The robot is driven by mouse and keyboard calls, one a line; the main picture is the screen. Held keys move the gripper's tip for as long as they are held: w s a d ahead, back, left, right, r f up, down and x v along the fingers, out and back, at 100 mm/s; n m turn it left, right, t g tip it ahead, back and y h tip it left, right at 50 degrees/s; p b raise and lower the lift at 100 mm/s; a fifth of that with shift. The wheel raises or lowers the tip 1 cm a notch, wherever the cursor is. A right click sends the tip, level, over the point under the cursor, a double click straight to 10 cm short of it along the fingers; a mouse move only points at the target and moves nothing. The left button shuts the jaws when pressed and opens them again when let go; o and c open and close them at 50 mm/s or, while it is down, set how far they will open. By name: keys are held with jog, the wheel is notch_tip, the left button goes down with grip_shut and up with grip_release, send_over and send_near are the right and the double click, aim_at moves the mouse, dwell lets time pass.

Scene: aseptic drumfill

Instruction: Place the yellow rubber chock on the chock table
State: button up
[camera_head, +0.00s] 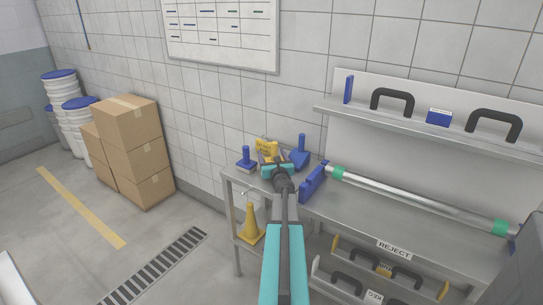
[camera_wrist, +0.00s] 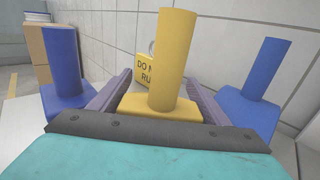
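A yellow block with an upright round post, which looks like the yellow chock (camera_wrist: 172,62), stands between the two fingers of my gripper (camera_wrist: 160,95) in the wrist view. The fingers flank its base closely; I cannot tell whether they press on it. In the head view my gripper (camera_head: 276,160) is over the left end of a grey metal table (camera_head: 350,208), with the chock's yellow post (camera_head: 274,148) just beyond it. The block appears to rest on the tabletop, though its underside is hidden. No table is visibly marked as the chock table.
Similar blue posted blocks stand close on the left (camera_wrist: 62,75) and right (camera_wrist: 255,85). A yellow lettered sign (camera_wrist: 146,68) is behind, against the wall. A blue bracket (camera_head: 313,182) and a long pipe (camera_head: 420,198) lie to the right. Boxes (camera_head: 130,150) stand left, beyond open floor.

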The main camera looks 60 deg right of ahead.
aim_at(273, 153)
jog(key=shift+a+r, duration=0.1)
jog(key=shift+r, duration=0.05)
dwell(0.3)
jog(key=shift+b+v, duration=0.3)
jog(key=shift+v, duration=3.4)
jog(key=shift+r, duration=0.2)
